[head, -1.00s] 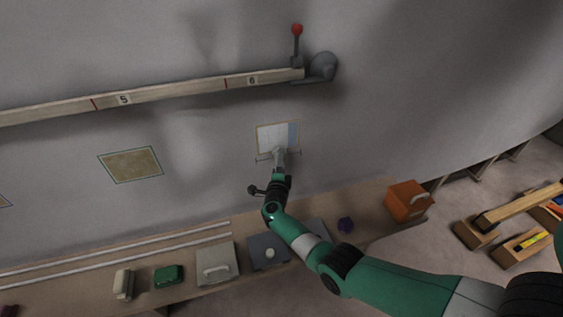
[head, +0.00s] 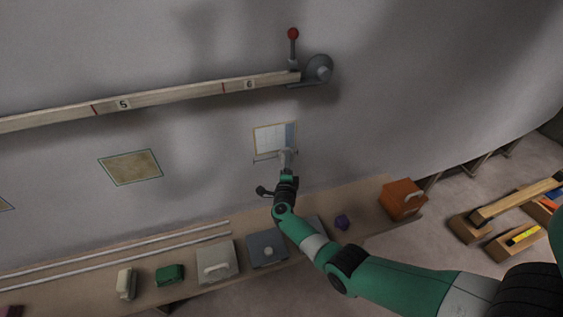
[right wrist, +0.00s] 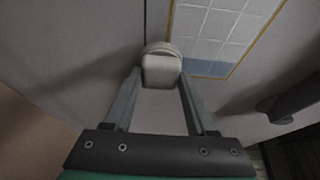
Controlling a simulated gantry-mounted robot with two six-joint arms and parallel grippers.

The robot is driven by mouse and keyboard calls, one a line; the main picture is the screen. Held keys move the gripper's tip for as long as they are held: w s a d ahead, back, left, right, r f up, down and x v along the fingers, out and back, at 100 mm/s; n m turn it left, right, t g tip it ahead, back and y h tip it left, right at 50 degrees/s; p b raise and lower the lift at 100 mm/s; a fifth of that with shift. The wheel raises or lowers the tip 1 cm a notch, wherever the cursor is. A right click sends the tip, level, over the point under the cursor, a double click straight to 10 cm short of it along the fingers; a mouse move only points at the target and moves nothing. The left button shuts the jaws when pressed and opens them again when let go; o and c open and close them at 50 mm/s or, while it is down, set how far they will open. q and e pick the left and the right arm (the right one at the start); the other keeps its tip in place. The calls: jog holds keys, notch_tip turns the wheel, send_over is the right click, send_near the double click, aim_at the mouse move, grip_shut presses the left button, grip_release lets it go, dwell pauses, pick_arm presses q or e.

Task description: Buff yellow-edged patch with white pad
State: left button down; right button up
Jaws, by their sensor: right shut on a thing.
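The yellow-edged patch (head: 275,138) is on the hull wall, right of the middle in the head view. Most of it is pale with a grid, and a strip along its right side is blue-grey. It also shows at the top of the right wrist view (right wrist: 208,38). My right gripper (head: 286,158) is at the patch's lower right edge. In the right wrist view its fingers (right wrist: 160,88) are shut on the white pad (right wrist: 162,70). The pad overlaps the patch's edge in view; I cannot tell whether it touches the wall. My left gripper is not in view.
A ruled beam (head: 150,100) with a red-knobbed lever (head: 293,50) runs above the patch. A tan patch (head: 131,167) is to the left. The bench below holds a green block (head: 170,274), plates with handles (head: 217,263), a purple piece (head: 342,222) and an orange box (head: 402,198).

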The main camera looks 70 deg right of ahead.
jog(key=shift+s+d, duration=0.15)
jog(key=shift+s, duration=0.05)
jog(key=shift+w+d+b, duration=0.4)
jog(key=shift+d+b, duration=0.05)
jog(key=shift+b, duration=0.2)
dwell(0.3)
notch_tip(320, 180, up, 13)
jog(key=p, duration=1.2)
jog(key=shift+w+d+p, duration=0.1)
jog(key=shift+d+p, duration=0.05)
jog(key=shift+p, duration=0.25)
jog(key=shift+f+b, duration=6.2)
jog(key=shift+f, duration=0.35)
jog(key=shift+r, duration=0.1)
jog(key=o, duration=0.7)
jog(key=shift+c, duration=0.2)
jog(key=c, duration=0.7)
